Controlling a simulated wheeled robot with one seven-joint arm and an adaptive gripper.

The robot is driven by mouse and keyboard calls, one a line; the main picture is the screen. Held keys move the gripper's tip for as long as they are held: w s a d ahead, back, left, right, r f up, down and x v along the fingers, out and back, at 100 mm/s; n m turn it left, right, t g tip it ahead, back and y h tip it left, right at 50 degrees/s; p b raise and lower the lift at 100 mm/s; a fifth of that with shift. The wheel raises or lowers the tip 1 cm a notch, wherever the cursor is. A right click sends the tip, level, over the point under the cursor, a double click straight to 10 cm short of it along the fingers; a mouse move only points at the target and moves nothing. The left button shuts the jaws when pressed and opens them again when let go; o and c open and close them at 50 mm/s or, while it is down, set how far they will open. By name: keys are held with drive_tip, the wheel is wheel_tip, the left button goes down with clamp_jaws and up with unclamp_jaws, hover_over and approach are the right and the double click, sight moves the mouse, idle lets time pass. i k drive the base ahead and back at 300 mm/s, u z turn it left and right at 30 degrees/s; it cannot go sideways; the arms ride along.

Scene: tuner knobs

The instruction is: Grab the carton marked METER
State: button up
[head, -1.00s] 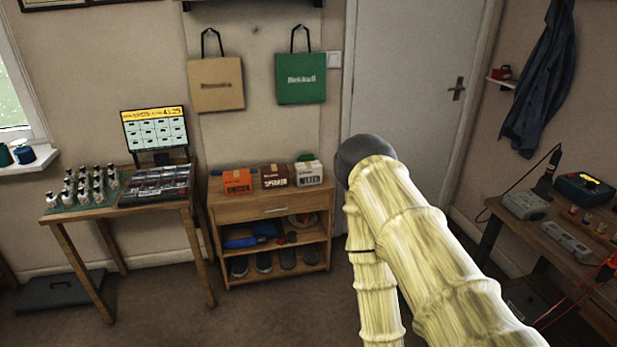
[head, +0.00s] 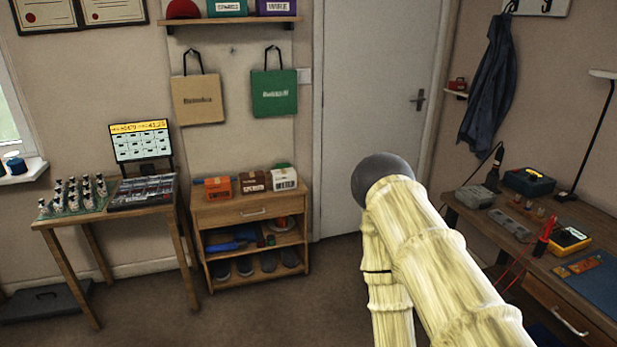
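Three small cartons stand in a row on top of the wooden cabinet (head: 245,200): an orange one (head: 218,188), a brown one (head: 253,182) and a white one (head: 284,180). Their lettering is too small to read surely; the white one's could be METER, but I cannot be certain. My gripper is not in view. Only my arm, in a pale yellow sleeve, shows at the right, well apart from the cartons.
A wall shelf (head: 235,20) holds a red cap (head: 183,9), a green box (head: 227,8) and a purple box (head: 276,7). A table with bottles (head: 73,196) stands left, a workbench (head: 590,308) right. The floor before the cabinet is clear.

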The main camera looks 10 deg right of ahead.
sight(282, 179)
drive_tip(key=z, duration=0.75)
drive_tip(key=i, duration=1.05)
drive_tip(key=z, duration=0.4)
drive_tip(key=i, duration=1)
drive_tip(key=u, duration=1.1)
drive_tip(key=i, duration=0.75)
drive_tip(key=u, duration=0.8)
